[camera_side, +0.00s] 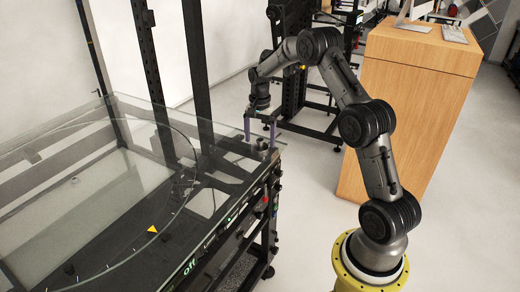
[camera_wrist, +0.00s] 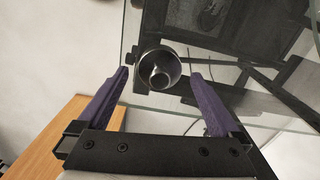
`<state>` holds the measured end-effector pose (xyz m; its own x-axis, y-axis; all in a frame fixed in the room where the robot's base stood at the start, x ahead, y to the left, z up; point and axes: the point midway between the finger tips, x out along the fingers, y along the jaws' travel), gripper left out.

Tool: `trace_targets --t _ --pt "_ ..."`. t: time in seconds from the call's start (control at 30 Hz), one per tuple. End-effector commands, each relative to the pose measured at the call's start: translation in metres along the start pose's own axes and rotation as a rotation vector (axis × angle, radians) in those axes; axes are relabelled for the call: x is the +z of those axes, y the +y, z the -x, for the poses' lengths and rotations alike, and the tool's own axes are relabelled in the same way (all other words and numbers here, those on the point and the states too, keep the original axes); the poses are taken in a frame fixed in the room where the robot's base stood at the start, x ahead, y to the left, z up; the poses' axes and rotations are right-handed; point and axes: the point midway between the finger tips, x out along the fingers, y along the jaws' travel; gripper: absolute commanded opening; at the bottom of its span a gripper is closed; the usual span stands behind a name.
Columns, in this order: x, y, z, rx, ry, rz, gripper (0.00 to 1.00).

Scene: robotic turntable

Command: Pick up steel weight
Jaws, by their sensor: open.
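The steel weight (camera_wrist: 147,81) shows in the wrist view as a dark, shiny round piece with a smaller knob in its middle, seen from above. It sits near the edge of the glass top. My gripper (camera_wrist: 158,76) is open, with one purple finger on each side of the weight and gaps between.
The glass-topped turntable (camera_side: 100,185) fills the left, with a yellow triangle marker (camera_side: 153,229) and an "off" label on its front edge. Dark uprights (camera_side: 195,70) stand behind it. A wooden cabinet (camera_side: 410,110) stands to the right.

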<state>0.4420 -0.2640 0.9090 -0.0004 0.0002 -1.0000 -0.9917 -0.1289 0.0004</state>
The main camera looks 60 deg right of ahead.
Motion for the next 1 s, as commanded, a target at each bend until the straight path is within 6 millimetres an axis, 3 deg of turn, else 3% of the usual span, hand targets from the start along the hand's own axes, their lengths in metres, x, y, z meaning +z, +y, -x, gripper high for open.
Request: trace_targets --t 0.1,0.37,0.9,0.93,1.0 --pt "0.0002 0.0004 -0.0118 0.002 -0.001 0.0 1.0" --pt "-0.0001 0.0001 -0.0137 0.0 0.0 0.0 1.0" --pt "-0.0002 0.0 -0.013 0.0 0.0 0.0 0.05" --pt "-0.0002 0.0 -0.013 0.0 0.0 0.0 0.0" --pt "-0.0003 0.0 -0.0129 0.0 0.001 0.0 0.0"
